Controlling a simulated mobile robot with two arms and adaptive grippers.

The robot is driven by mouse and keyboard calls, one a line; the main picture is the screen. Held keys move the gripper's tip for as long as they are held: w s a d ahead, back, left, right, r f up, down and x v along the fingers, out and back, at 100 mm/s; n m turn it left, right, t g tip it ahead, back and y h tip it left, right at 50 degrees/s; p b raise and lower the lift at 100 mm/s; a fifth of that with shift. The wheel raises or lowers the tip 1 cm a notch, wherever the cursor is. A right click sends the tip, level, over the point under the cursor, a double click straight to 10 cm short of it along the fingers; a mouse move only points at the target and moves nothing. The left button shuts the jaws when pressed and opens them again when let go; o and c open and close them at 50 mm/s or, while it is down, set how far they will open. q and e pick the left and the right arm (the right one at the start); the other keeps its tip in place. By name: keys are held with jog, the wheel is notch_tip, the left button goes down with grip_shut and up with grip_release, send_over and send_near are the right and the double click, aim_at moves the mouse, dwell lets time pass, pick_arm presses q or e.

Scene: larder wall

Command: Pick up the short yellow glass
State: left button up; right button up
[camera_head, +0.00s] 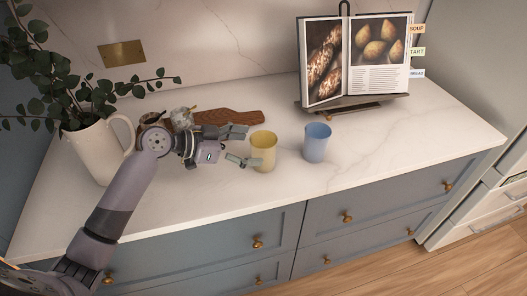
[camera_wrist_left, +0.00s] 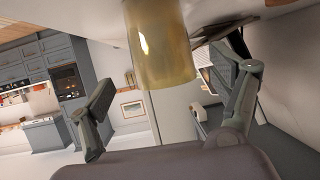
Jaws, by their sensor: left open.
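A short yellow glass (camera_head: 263,150) stands upright on the white counter, left of a blue glass (camera_head: 317,142). My left gripper (camera_head: 243,146) is open just left of the yellow glass, with its fingers pointing toward it. One fingertip overlaps the glass's lower left side in the head view; I cannot tell whether it touches. In the left wrist view the yellow glass (camera_wrist_left: 160,48) shows large ahead, between the two spread fingers and apart from both. My right gripper is not in view.
The blue glass stands close to the right. Behind are a wooden board (camera_head: 232,116) and an open cookbook (camera_head: 352,60) on a stand. A white pitcher (camera_head: 98,150) with leafy stems stands at left. The right part of the counter (camera_head: 410,130) is clear.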

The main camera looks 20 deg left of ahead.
aim_at(263, 146)
pick_arm(q)
jog(key=p+x, duration=0.1)
jog(key=x, duration=0.3)
jog(key=shift+w+a+r+p, duration=0.1)
jog(key=shift+w+r+p, duration=0.05)
jog(key=shift+p, duration=0.15)
jog(key=shift+w+d+f, duration=0.25)
jog(key=shift+d+f, duration=0.05)
jog(key=shift+d, duration=0.05)
jog(key=shift+a, duration=0.1)
jog(key=shift+c, duration=1.3)
jog(key=c, duration=1.3)
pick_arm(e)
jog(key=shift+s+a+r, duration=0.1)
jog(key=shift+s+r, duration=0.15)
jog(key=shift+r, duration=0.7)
